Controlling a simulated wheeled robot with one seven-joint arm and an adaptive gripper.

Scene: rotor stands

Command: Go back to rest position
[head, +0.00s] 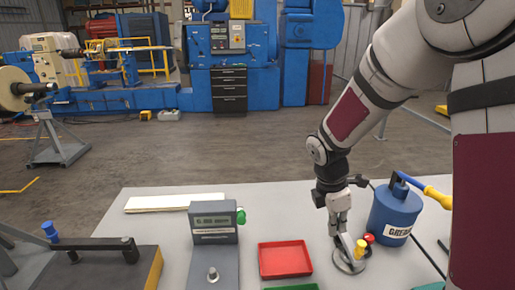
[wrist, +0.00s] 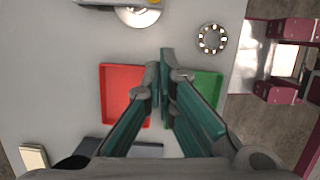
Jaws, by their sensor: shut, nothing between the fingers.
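My gripper (head: 346,250) hangs low over the right part of the grey table (head: 255,205), to the right of the red tray (head: 285,258) in the head view. Its fingers are together with nothing between them. In the wrist view my gripper (wrist: 166,68) shows closed green-grey fingers, their tips in line with the gap between the red tray (wrist: 113,92) and the green tray (wrist: 208,90). Both trays look empty. How high the fingertips are above the table cannot be told.
A blue grease can (head: 395,213) with a yellow-handled tool stands close right of my gripper. A gauge with a display (head: 213,222) stands left.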

